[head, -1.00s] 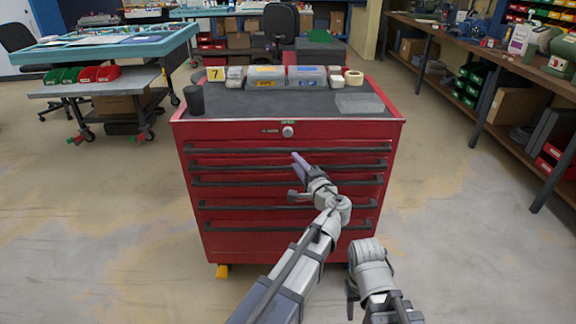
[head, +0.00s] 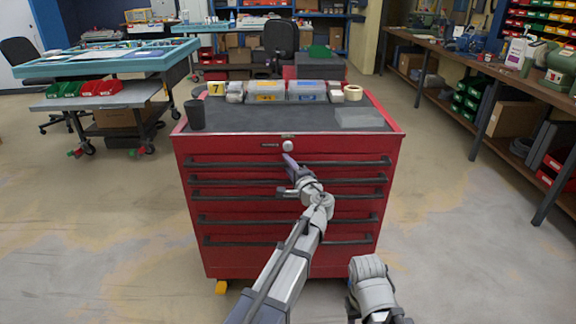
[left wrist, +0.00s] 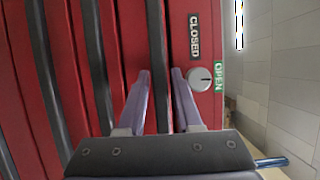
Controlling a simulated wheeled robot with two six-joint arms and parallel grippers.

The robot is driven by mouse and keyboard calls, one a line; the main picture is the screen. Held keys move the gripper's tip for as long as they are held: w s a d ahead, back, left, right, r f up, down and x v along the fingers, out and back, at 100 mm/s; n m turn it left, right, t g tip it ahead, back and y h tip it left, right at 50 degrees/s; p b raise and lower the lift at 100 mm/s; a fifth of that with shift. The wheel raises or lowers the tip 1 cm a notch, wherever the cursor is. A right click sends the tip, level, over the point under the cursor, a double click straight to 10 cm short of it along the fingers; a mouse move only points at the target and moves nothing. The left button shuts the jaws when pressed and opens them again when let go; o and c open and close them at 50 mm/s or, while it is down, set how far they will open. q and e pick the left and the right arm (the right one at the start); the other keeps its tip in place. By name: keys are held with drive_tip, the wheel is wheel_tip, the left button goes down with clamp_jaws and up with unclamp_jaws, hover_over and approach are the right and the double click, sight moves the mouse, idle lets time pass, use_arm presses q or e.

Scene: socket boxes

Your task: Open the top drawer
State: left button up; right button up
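The red tool cabinet (head: 230,262) stands in front of me with its drawers closed flush. The top drawer handle (head: 350,162), a dark horizontal bar, crosses under the top edge; it also shows as an upright bar in the left wrist view (left wrist: 155,30). My left gripper (head: 290,161) is at this handle. In the left wrist view, its two purple fingers (left wrist: 161,75) are apart on either side of the bar, with gaps showing. The lock knob (left wrist: 200,78) lies beside the fingers, between CLOSED and OPEN labels, its mark toward OPEN. My right arm shows low right; its gripper is out of sight.
The cabinet top holds a black cup (head: 195,114), clear-lidded boxes (head: 265,91), a tape roll (head: 353,92) and a grey block (head: 359,117). A workbench (head: 480,80) runs along the right. A cart (head: 110,62) stands at the left. The near floor is clear.

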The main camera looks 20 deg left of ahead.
use_arm(q)
clamp_jaws()
idle(1.4)
